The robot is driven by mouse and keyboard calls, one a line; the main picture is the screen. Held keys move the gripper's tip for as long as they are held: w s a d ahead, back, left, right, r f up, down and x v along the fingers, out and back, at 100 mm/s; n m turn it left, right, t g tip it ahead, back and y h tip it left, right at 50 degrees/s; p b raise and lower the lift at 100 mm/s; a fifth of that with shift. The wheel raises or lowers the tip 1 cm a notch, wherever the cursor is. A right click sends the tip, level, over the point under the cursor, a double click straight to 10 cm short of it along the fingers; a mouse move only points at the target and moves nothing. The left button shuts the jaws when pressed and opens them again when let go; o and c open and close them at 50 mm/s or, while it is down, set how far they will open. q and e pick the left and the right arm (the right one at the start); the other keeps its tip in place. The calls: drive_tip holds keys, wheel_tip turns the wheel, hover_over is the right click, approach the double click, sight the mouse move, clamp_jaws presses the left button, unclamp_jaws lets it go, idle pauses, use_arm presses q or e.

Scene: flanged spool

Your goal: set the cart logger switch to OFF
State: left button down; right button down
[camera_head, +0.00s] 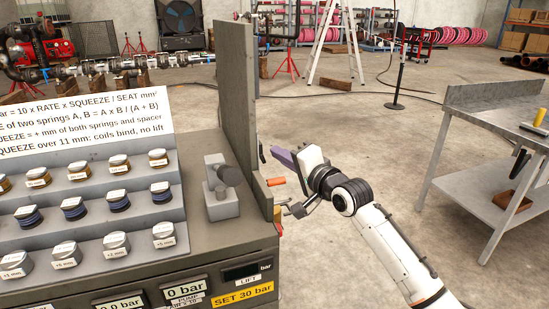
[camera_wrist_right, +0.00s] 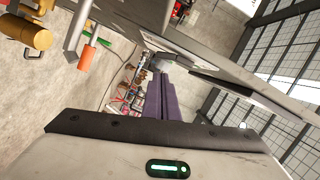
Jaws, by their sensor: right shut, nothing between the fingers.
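The grey cart (camera_head: 224,262) fills the left of the head view, with an upright grey panel (camera_head: 237,85) along its right edge. My right gripper (camera_head: 280,155) is beside the cart's right side, its purple fingers pointing toward the panel. In the right wrist view the fingers (camera_wrist_right: 159,98) are together and hold nothing. An orange handle (camera_head: 276,181) sticks out from the cart's side just below the fingers; it also shows in the wrist view (camera_wrist_right: 87,57), apart from them. I cannot make out the logger switch or its setting. My left gripper is not in view.
Rows of labelled springs and caps (camera_head: 74,208) stand on the stepped rack. A grey clamp-like fixture (camera_head: 221,187) stands near the panel. A metal workbench (camera_head: 495,105) is at right. Open concrete floor (camera_head: 345,115) lies between cart and bench.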

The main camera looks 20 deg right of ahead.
drive_tip(key=shift+s+a+f, duration=0.1)
drive_tip(key=shift+a+f, duration=0.1)
drive_tip(key=shift+a, duration=0.65)
drive_tip(key=s+d+m, duration=0.1)
drive_tip(key=s+d, duration=0.5)
drive_tip(key=s, duration=0.3)
drive_tip(key=shift+s+d+f, duration=0.15)
drive_tip(key=shift+s+f, duration=0.1)
drive_tip(key=shift+f, duration=0.05)
drive_tip(key=shift+f, duration=0.1)
idle(0.4)
